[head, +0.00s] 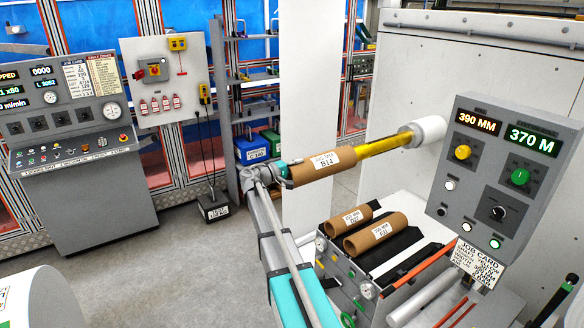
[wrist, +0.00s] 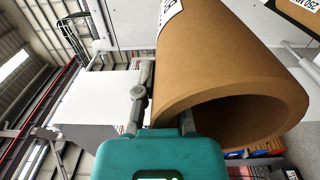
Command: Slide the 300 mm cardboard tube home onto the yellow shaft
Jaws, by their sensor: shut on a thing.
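The brown cardboard tube (head: 322,166) with a white label ending "B14" lies nearly level, in line with the yellow shaft (head: 382,146). Its right end meets the shaft; I cannot tell how far the shaft goes inside. Bare yellow shaft shows between the tube and a white-and-grey hub (head: 426,131). My gripper (head: 283,178) is shut on the tube's left end. In the wrist view the tube (wrist: 225,60) has its open near end facing the camera, and my gripper (wrist: 166,108) appears to pinch its wall at the rim. The tube's far end is out of that view.
Two shorter brown tubes (head: 375,232) lie on a rack below the shaft. A grey control box (head: 505,170) reading "390 MM" and "370 M" stands at the right. A pale panel is behind the shaft. A grey console (head: 75,140) stands at the left, with open floor in front.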

